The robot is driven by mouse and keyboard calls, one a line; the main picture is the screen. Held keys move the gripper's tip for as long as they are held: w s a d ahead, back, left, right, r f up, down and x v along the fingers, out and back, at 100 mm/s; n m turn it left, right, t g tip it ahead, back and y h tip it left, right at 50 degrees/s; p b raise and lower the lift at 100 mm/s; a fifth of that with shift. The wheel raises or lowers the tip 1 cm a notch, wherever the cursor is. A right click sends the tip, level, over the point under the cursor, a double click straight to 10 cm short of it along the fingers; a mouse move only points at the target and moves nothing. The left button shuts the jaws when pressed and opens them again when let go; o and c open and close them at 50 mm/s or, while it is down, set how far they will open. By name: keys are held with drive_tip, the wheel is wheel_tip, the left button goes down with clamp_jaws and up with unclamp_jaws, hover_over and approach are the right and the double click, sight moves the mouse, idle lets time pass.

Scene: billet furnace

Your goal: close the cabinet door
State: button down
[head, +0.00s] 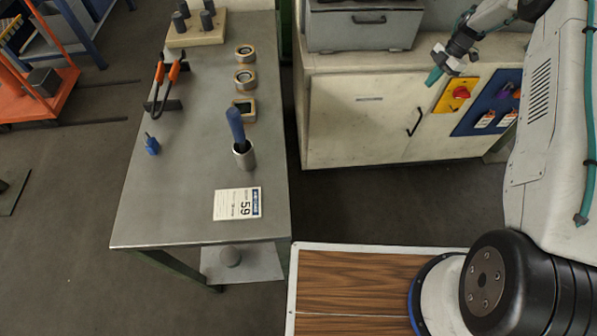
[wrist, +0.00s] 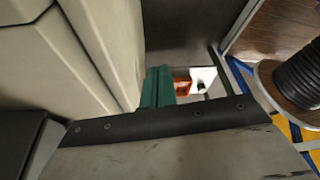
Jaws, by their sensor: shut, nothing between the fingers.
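The cream cabinet (head: 470,140) stands at the back right in the head view. Its door (head: 350,120) has a small label and a dark handle (head: 415,118) near its right edge. The door looks flush with the front or nearly so; I cannot tell whether a small gap is left. My gripper (head: 433,77), with teal fingers, is shut and empty, in front of the cabinet's upper part, above and right of the handle. In the wrist view the teal fingers (wrist: 158,88) are together, beside large cream panels on the left. Whether they touch the cabinet is unclear.
A yellow plate with a red switch (head: 461,92) and a blue tag board (head: 492,105) are on the cabinet's right. A grey box (head: 362,25) sits on top. A metal bench (head: 190,200) with tools stands left. Dark floor (head: 350,205) is clear before the cabinet.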

idle(0.3)
drive_tip(key=w+r, duration=0.3)
drive_tip(key=r, duration=0.6)
drive_tip(key=shift+a+r, duration=0.2)
drive_tip(key=shift+a, duration=0.1)
